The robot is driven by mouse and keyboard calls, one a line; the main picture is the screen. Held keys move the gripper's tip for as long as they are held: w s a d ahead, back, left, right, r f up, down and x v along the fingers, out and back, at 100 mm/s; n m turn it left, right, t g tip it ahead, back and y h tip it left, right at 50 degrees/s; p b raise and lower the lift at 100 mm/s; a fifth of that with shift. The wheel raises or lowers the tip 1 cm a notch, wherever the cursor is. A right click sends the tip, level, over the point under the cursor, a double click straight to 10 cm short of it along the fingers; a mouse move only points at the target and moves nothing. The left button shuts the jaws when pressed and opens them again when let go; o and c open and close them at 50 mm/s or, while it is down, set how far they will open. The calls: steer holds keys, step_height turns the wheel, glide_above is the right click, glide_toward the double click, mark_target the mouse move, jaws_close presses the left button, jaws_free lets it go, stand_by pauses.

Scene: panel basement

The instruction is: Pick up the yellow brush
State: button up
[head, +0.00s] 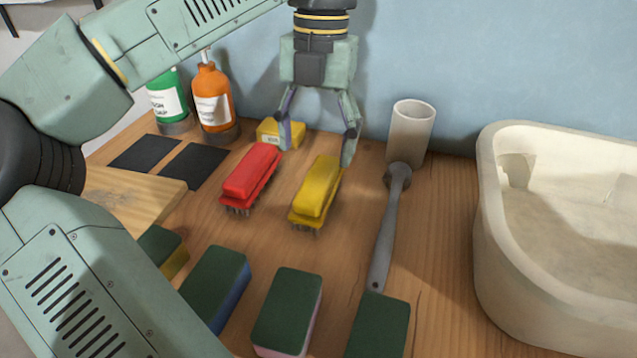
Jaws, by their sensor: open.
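The yellow brush (316,190) lies on the wooden counter with its bristles down, right of the red brush (250,174). My gripper (319,150) points down with its fingers spread. The right finger is in front of or beside the far end of the yellow brush. The left finger is by the small yellow box behind the brushes. Nothing is held between the fingers. I cannot tell how high the fingertips are above the counter.
A stone basin (520,262) fills the right side. Several sponges (288,310) line the front. Orange (211,98) and green (165,98) bottles stand at back left. The small box (270,135) is close behind.

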mark_target(319, 177)
steer(key=f, duration=0.2)
steer(key=f+p, duration=0.1)
steer(key=f, duration=0.4)
steer(key=shift+s+d+f+p, duration=0.15)
steer(key=shift+s+p, duration=0.15)
steer(key=shift+s, duration=0.05)
steer(key=shift+c, duration=0.3)
steer(key=c, duration=1.3)
step_height(319, 177, up, 10)
steer(key=shift+r+b, duration=0.1)
steer(key=shift+b, duration=0.65)
steer(key=o, duration=0.7)
steer(key=c, duration=0.4)
steer(key=shift+c, duration=0.2)
